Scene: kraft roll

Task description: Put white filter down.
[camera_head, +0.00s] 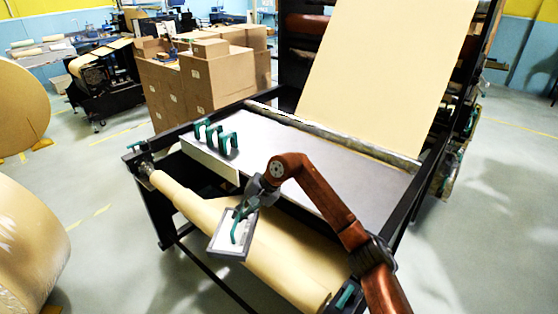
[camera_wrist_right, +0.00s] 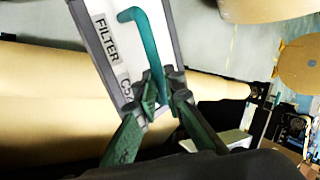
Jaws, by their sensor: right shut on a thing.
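The white filter (camera_head: 225,243) is a flat white panel with a grey frame and a green handle. It hangs tilted over the kraft roll on the machine's front side. In the right wrist view the filter (camera_wrist_right: 110,62) shows a label reading "FILTER" and a second, partly hidden label. My right gripper (camera_head: 243,210) is shut on the filter's green handle, and its fingers (camera_wrist_right: 160,98) close around the handle's lower end. I cannot tell if the filter touches the roll. My left gripper is not in view.
A white holder (camera_head: 208,162) with several green handles stands at the left of the grey machine table (camera_head: 320,160). The kraft roll (camera_head: 285,270) runs along the front. Cardboard boxes (camera_head: 210,80) stand behind. The table's middle is clear.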

